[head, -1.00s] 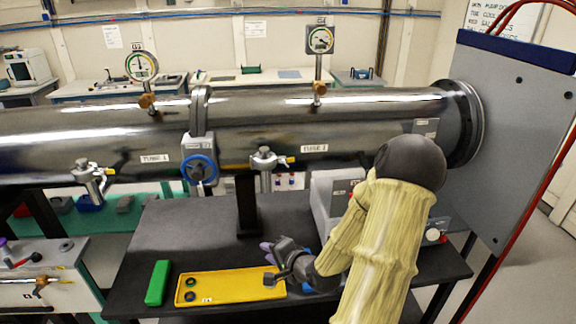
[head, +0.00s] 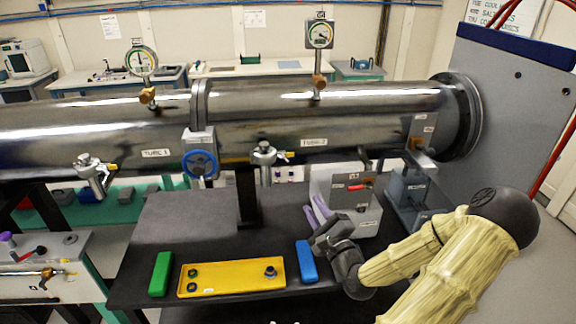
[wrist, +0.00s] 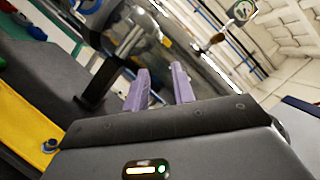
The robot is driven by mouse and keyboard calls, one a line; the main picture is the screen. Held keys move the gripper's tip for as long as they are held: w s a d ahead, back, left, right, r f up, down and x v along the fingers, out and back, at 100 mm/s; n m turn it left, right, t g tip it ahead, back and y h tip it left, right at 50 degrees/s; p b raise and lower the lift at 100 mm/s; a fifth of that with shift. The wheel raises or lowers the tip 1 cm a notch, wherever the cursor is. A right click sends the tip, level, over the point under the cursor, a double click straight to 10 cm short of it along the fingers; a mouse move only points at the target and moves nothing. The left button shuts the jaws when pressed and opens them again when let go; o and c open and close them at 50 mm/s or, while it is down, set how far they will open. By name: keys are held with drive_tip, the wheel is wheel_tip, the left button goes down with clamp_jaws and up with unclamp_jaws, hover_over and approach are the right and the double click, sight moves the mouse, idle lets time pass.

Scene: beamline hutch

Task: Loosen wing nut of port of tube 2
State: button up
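Tube 2 (head: 350,122) is the right part of the large steel pipe, with its label below. Its port (head: 264,155) is a small metal fitting hanging from the tube's underside, with a yellow-tipped piece on its right. The wing nut is too small to make out. A port fitting also shows beyond my fingers in the wrist view (wrist: 130,38). My gripper (head: 314,214) is below and to the right of the port, apart from it, above the dark bench. In the wrist view its two purple fingers (wrist: 160,86) stand apart with nothing between them.
A yellow tray (head: 230,287) with small round parts, a green block (head: 160,274) and a blue block (head: 306,261) lie on the dark bench (head: 190,222). A grey box with a red switch (head: 345,190) stands just behind my gripper. A blue handwheel valve (head: 201,163) is left of the port.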

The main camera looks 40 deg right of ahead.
sight(283, 158)
drive_tip(key=p+x, duration=0.4)
drive_tip(key=x, duration=1.3)
drive_tip(key=shift+c, duration=0.3)
clamp_jaws()
